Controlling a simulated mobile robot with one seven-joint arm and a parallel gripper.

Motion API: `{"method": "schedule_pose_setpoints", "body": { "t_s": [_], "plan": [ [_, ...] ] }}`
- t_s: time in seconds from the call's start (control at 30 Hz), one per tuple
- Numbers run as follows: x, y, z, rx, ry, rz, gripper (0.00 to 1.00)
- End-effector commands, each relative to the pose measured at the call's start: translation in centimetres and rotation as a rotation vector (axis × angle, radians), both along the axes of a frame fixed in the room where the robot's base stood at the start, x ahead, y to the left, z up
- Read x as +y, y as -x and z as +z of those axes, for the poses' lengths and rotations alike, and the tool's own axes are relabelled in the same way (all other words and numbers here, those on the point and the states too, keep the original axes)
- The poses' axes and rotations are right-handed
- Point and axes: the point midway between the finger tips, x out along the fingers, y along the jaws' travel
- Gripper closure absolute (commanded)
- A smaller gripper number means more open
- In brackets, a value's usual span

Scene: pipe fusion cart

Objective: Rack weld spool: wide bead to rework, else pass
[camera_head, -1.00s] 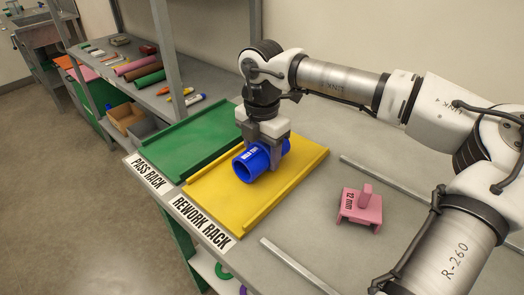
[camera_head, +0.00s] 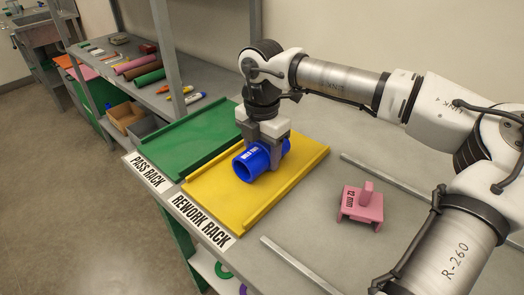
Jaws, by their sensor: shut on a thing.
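A blue pipe spool (camera_head: 251,164) with a white printed label lies on its side at the yellow rework rack (camera_head: 292,171). Its open end faces the lower left. My gripper (camera_head: 264,146) is shut on the spool from above, near its middle and far end. I cannot tell whether the spool's underside touches the rack. The green pass rack (camera_head: 186,140) beside it on the left is empty. A pink gauge (camera_head: 361,206) marked 12 mm stands on the bench to the right. The bead's width cannot be made out here.
Labels for the pass rack (camera_head: 148,172) and rework rack (camera_head: 203,221) are on the bench's front edge. Metal rails (camera_head: 297,265) lie on the grey bench near the gauge. A shelf (camera_head: 150,93) behind holds coloured pipes and markers. My arm spans the right side.

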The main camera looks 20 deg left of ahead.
Motion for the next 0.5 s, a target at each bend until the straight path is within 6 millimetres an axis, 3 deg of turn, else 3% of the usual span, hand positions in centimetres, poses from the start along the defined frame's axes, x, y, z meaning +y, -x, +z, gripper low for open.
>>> {"method": "schedule_pose_setpoints", "body": {
  "t_s": [0.2, 0.23, 0.4, 0.5],
  "plan": [
    [0.00, 0.00, 0.02, 0.000, 0.000, 0.000, 0.70],
    [0.00, 0.00, 0.02, 0.000, 0.000, 0.000, 0.40],
    [0.00, 0.00, 0.02, 0.000, 0.000, 0.000, 0.18],
    [0.00, 0.00, 0.02, 0.000, 0.000, 0.000, 0.18]
  ]
}}
